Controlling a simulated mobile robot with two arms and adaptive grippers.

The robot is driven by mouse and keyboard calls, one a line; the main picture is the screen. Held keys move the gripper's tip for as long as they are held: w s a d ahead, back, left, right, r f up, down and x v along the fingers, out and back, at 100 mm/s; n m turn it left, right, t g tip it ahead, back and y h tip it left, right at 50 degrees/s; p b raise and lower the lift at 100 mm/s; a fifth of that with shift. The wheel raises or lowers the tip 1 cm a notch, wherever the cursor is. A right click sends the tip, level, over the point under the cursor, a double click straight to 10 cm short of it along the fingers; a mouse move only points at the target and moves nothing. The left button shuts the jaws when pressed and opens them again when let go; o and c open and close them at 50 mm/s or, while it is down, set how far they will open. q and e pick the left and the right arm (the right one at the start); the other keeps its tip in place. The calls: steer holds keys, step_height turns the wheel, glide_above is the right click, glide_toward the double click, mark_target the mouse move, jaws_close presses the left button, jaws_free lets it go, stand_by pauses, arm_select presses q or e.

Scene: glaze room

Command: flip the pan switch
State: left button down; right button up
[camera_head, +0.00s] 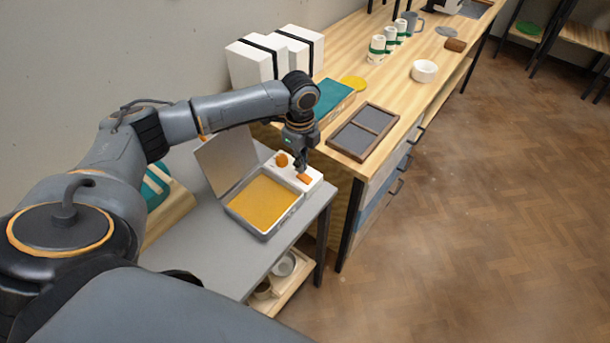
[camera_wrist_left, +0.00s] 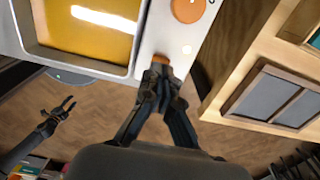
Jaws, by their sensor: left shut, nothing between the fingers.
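The pan (camera_head: 265,203) is a shallow metal box holding an orange-yellow surface, with its grey lid raised. A white control panel along its side carries a round orange knob (camera_head: 282,160) and an orange switch (camera_head: 305,178). In the left wrist view the switch (camera_wrist_left: 160,59) shows just beyond my fingertips, partly covered by them, and the knob (camera_wrist_left: 187,9) lies farther up. My left gripper (camera_head: 301,167) points down at the switch, shut and empty; I cannot tell whether it touches. My right gripper (camera_wrist_left: 68,105) is open and empty, low at the left wrist view's edge.
The pan stands on a grey table (camera_head: 195,250). A wooden bench (camera_head: 400,100) adjoins it, with a framed dark panel (camera_head: 363,131), a teal-topped box (camera_head: 333,99), white boxes (camera_head: 255,62) and a white bowl (camera_head: 424,70). The floor at right is clear.

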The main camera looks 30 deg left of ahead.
arm_select(q)
steer(key=shift+f, duration=0.2)
stand_by(0.6)
steer(key=shift+s+f+b, duration=0.1)
steer(key=shift+f+b, duration=0.2)
steer(key=shift+f, duration=0.6)
stand_by(0.4)
steer(key=shift+r+p, duration=0.8)
steer(key=shift+p, duration=0.2)
step_height(320, 180, up, 6)
steer(key=p, duration=0.6)
steer(key=shift+f, duration=0.3)
